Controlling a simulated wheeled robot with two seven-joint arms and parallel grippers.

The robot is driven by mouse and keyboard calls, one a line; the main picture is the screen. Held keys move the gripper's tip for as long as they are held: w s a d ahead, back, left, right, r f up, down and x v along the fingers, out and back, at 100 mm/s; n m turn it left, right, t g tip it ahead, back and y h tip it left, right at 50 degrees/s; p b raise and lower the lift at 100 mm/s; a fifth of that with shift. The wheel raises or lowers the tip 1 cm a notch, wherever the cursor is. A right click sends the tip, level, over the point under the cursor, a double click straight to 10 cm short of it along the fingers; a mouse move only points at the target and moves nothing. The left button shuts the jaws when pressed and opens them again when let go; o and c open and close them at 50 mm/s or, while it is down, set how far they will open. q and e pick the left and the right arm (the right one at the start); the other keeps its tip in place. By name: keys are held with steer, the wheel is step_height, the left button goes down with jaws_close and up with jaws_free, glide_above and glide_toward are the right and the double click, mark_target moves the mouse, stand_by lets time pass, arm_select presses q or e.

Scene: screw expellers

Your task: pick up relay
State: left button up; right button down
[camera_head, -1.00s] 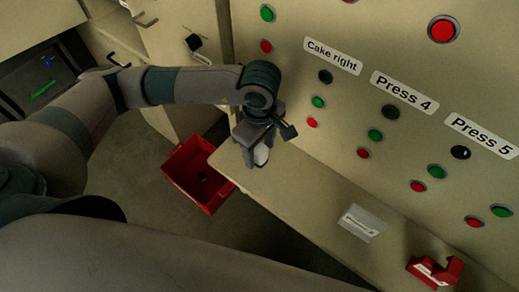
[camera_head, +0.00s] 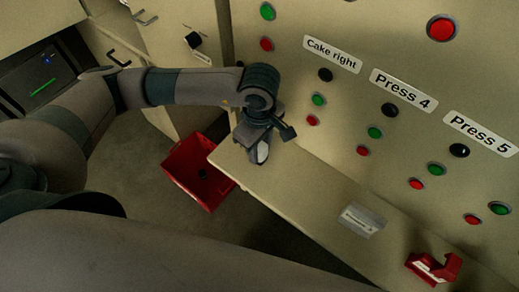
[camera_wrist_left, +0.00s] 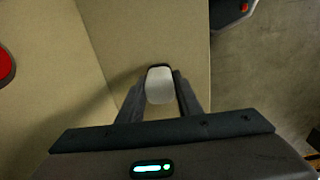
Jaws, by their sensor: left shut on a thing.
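My left gripper (camera_head: 259,150) is over the near left end of the pale ledge below the control panel. It is shut on a small white block, which I take to be the relay (camera_wrist_left: 159,86). In the left wrist view the block sits between the two dark fingers, with a dark edge at its far end. In the head view the relay (camera_head: 263,153) shows as a small whitish piece under the gripper. I cannot tell whether it touches the ledge. My right gripper is not in view.
The ledge (camera_head: 300,198) carries a grey labelled block (camera_head: 361,220) and a red holder (camera_head: 433,268) further right. A red bin (camera_head: 190,182) stands on the floor left of the ledge. The button panel (camera_head: 300,90) rises close behind the gripper.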

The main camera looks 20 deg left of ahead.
mark_target(260, 146)
arm_select(q)
steer(key=shift+r, duration=0.1)
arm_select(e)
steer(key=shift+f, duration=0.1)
